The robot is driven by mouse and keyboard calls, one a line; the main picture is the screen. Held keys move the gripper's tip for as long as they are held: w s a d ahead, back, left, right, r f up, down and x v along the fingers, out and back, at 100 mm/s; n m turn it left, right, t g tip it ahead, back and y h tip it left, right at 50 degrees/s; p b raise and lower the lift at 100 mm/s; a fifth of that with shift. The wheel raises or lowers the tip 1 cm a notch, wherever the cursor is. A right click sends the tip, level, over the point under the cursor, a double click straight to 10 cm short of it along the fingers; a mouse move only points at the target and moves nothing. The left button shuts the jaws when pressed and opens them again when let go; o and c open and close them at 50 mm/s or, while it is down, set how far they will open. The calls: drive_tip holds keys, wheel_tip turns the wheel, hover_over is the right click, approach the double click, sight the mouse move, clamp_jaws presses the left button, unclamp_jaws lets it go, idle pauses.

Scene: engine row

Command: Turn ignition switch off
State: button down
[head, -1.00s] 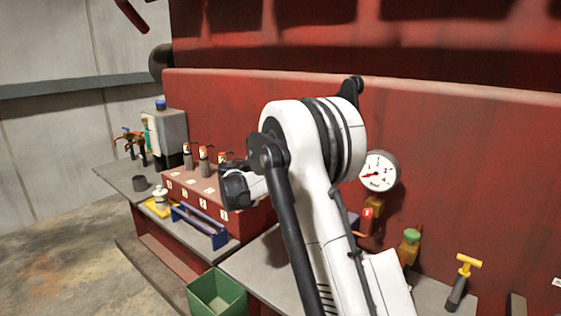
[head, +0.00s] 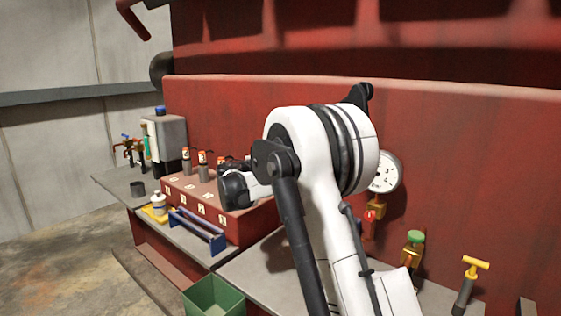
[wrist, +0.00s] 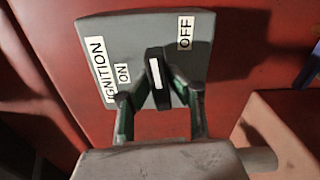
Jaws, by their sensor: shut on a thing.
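In the wrist view the ignition switch is a grey plate (wrist: 200,50) on a red surface, with a black knob (wrist: 154,57) in its middle. White labels read IGNITION and ON at the left and OFF at the upper right. The white mark on the knob points up between ON and OFF, tilted slightly left. My gripper (wrist: 160,96) has a finger on each side of the knob and is shut on it. The fingertips partly cover the plate's lower edge. In the head view my arm hides the switch and the fingers.
A red box (head: 255,218) with upright parts on top stands on the grey bench, close to my wrist. A blue rack (head: 200,232) and green bin (head: 212,298) lie in front. A gauge (head: 385,172), green-topped valve (head: 413,245) and yellow T-handle (head: 475,264) are at right.

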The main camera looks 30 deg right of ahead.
drive_tip(key=shift+m, duration=0.7)
drive_tip(key=c, duration=1.6)
unclamp_jaws()
drive_tip(key=shift+c, duration=0.2)
drive_tip(key=shift+a, duration=0.15)
drive_tip(key=v, duration=1.1)
drive_tip(key=shift+s+a, duration=0.25)
drive_tip(key=shift+a, duration=0.1)
